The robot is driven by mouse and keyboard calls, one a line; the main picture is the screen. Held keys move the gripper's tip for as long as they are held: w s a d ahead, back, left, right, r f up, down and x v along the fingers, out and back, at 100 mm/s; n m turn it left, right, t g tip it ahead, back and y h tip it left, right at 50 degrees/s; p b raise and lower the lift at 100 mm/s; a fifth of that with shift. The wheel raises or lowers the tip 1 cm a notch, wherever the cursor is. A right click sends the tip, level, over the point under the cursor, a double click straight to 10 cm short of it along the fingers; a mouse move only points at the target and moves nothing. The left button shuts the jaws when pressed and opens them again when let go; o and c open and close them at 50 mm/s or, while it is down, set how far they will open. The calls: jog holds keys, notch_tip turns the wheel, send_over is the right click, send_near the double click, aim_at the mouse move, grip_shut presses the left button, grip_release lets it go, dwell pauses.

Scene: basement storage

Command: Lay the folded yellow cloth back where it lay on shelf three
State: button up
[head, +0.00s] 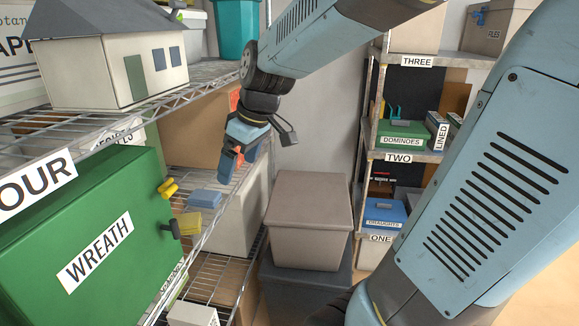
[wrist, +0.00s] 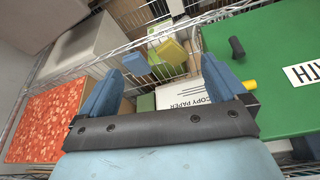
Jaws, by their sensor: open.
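A folded yellow cloth (head: 187,223) lies by the wire shelf on the left, just below a folded blue cloth (head: 204,198). In the wrist view the yellow cloth (wrist: 173,52) shows beyond my fingers, with the blue cloth (wrist: 135,64) to its left. My gripper (head: 238,170) is open and empty, above and right of the cloths in the head view. In the wrist view the space between my fingers (wrist: 160,85) holds nothing. A THREE label (head: 417,61) marks the top shelf of the right-hand rack.
A green WREATH box (head: 90,240) with dark and yellow latches stands near left. A model house (head: 120,70) sits on the wire shelf above. A lidded grey-brown box (head: 308,220) stands between the racks. A copy paper box (wrist: 187,97) shows in the wrist view.

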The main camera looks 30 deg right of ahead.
jog(key=s+d+r+m+t+h, duration=0.1)
jog(key=s+d+m, duration=0.1)
jog(key=s+m, duration=0.2)
jog(key=s+d+r+m+t+h, duration=0.1)
jog(key=s+d+r+m, duration=0.1)
jog(key=s, duration=0.6)
jog(key=shift+d+m+h, duration=0.3)
jog(key=shift+d+m, duration=0.55)
jog(key=shift+m, duration=0.15)
jog(key=shift+s, duration=0.15)
